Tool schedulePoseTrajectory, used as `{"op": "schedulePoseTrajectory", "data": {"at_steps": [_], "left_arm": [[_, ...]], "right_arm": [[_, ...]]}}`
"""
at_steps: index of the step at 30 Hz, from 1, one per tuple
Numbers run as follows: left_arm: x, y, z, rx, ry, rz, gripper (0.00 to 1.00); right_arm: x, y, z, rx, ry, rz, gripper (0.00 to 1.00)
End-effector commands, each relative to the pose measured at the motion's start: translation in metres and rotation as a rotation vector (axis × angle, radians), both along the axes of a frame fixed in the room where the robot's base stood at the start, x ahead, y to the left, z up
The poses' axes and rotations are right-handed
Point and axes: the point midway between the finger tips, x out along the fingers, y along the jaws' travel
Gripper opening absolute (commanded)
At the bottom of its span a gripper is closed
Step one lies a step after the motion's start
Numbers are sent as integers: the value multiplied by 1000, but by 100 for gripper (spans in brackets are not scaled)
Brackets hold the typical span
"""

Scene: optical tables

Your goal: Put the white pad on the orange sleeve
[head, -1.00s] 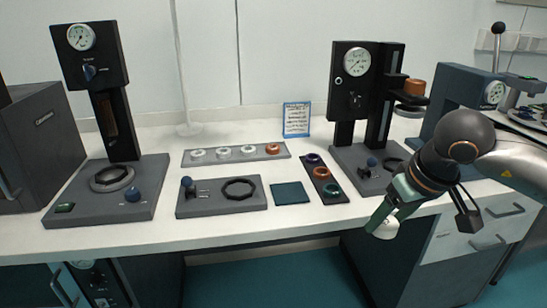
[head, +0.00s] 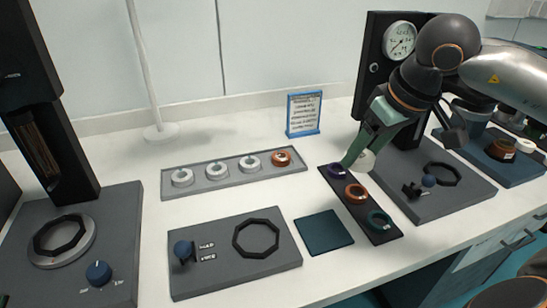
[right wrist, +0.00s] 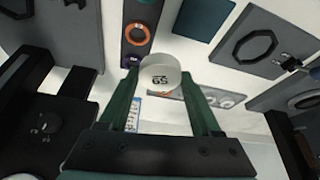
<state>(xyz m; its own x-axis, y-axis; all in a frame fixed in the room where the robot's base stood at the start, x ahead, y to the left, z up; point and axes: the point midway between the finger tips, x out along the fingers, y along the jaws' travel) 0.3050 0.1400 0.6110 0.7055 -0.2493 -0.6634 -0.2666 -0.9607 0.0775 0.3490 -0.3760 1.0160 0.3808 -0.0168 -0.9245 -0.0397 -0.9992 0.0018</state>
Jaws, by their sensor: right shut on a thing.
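My right gripper (head: 360,158) is shut on a white pad (head: 366,160), held above the far end of a black strip tray. In the right wrist view the pad (right wrist: 160,73) sits between the green fingers and shows a dark number. The orange sleeve (head: 356,193) is a ring in the middle of the strip, between a purple ring (head: 337,171) and a teal ring (head: 379,221). It also shows in the right wrist view (right wrist: 137,34), apart from the pad. My left gripper is out of view.
A grey tray (head: 213,182) holds white pads and an orange piece (head: 282,158). A dark teal mat (head: 324,232) and a grey plate with a black octagonal ring (head: 256,238) lie left of the strip. A gauge press (head: 378,75) stands behind my right arm.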

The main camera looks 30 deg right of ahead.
Motion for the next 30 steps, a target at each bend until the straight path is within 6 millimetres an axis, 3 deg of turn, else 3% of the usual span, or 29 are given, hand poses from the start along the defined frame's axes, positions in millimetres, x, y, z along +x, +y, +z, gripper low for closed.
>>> {"op": "schedulePoseTrajectory", "data": {"at_steps": [12, 19, 28, 30], "left_arm": [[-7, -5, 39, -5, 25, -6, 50], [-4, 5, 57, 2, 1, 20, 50], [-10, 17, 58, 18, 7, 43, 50], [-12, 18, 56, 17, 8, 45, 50]], "right_arm": [[26, 8, -6, 9, 0, 2, 11], [45, 16, -14, 8, -1, 4, 11], [87, 27, -38, 7, 1, 3, 11], [98, 30, -54, 7, 5, 1, 11]]}}
